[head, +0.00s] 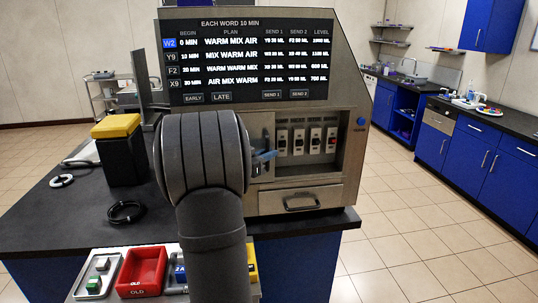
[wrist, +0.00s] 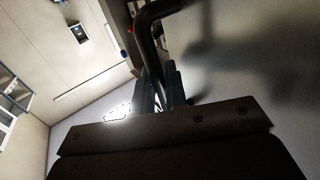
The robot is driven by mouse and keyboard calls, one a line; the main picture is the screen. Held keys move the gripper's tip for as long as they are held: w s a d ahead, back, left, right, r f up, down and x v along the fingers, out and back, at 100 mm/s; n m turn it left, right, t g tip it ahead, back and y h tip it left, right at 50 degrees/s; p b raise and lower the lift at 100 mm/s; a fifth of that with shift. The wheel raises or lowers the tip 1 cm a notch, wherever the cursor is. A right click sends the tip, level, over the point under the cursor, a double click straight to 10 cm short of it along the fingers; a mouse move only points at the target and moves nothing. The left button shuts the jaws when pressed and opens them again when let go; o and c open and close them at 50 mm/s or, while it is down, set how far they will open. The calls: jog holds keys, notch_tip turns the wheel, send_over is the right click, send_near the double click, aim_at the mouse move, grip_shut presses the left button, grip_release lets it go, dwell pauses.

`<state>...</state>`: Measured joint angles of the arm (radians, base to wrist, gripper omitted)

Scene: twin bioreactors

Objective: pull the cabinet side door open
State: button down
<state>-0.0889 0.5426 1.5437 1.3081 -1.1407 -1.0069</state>
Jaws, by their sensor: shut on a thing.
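In the wrist view my gripper (wrist: 164,88) is shut on a dark bent bar handle (wrist: 148,32). The handle curves away to the upper right in front of a broad grey surface (wrist: 265,70), which looks like the cabinet side door. A soft shadow lies on this surface. In the head view the cabinet (head: 346,160) stands on the dark bench with its lit plan screen facing me. I cannot tell how far the door stands open.
A yellow-topped black container (head: 118,150) and a black cable coil (head: 124,211) are on the bench at left. A red tray (head: 141,272) is near the front edge. An upright dark panel (head: 140,80) stands at the cabinet's left. Floor at right is clear.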

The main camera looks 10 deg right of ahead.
jog(key=c, duration=1.8)
grip_release()
jog(key=v, duration=1.7)
jog(key=shift+s+a, duration=0.15)
jog(key=shift+a, duration=0.05)
jog(key=x, duration=1.7)
jog(key=shift+w+d, duration=0.2)
jog(key=shift+d, duration=0.05)
jog(key=shift+s+a, duration=0.15)
jog(key=shift+a, duration=0.05)
jog(key=v, duration=1.7)
